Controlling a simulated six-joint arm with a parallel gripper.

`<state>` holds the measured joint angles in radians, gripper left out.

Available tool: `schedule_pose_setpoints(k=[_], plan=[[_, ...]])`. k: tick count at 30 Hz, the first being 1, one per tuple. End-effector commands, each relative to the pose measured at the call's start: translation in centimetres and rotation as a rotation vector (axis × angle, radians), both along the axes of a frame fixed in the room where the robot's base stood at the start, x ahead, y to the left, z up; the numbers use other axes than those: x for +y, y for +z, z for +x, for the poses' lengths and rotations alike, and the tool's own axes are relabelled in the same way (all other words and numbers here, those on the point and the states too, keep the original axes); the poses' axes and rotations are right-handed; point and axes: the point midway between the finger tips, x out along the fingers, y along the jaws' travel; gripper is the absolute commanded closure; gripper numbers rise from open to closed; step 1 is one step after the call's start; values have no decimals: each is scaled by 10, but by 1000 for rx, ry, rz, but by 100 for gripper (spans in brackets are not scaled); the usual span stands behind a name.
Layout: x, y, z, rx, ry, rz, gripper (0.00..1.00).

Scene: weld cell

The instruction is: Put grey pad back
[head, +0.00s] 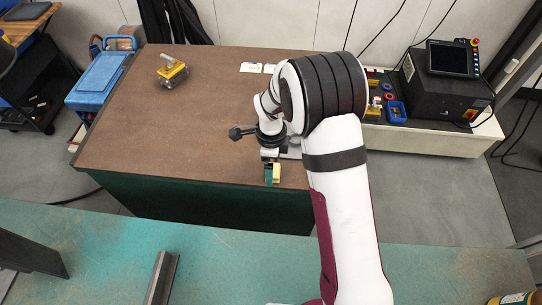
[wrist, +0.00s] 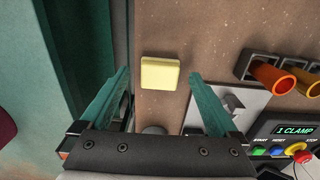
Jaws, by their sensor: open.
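My gripper (wrist: 158,76) is open, with its two green fingers spread apart in the wrist view. A pale yellow block (wrist: 160,72) shows between the fingertips, with a gap on both sides. The block lies on the brown tabletop (wrist: 210,25) close to its edge; I cannot tell how far above it the fingers are. In the head view my gripper (head: 272,172) is over the front edge of the brown table, with the yellow block (head: 277,173) beside it. I cannot make out a grey pad for certain in either view.
In the wrist view, a grey plate with a bracket (wrist: 233,103), orange and yellow cups (wrist: 272,76) and a button panel marked CLAMP (wrist: 294,131) lie right. In the head view, a yellow fixture (head: 173,73) stands back left. The table's left half is mostly clear.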

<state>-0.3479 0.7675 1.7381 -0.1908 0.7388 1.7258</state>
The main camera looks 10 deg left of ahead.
Motion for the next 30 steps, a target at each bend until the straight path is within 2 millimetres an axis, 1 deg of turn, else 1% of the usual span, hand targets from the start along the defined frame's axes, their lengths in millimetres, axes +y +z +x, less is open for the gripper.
schedule_pose_setpoints(k=[1, 3, 6, 9, 12, 17, 19, 20, 22, 23, 24, 25, 26, 27, 30], plan=[[0, 15, 1, -5, 0, 2, 4], [0, 36, 1, -6, -1, 2, 4], [0, 64, 1, -6, -1, 3, 4], [0, 85, 1, -4, 0, 2, 4], [0, 97, 0, -2, 0, 1, 4], [-1, 103, -1, -1, 2, 1, 4], [-8, 113, -7, -1, 37, 5, 4], [-15, 123, -14, -1, 71, 10, 4], [-39, 152, -44, 2, 202, 28, 4], [-51, 165, -62, 2, 276, 38, 4], [-67, 181, -89, 2, 382, 53, 4], [-77, 190, -110, 0, 464, 65, 4], [-86, 197, -132, -4, 545, 78, 4], [-95, 203, -161, -12, 651, 94, 4], [-107, 205, -221, -38, 879, 128, 4]])
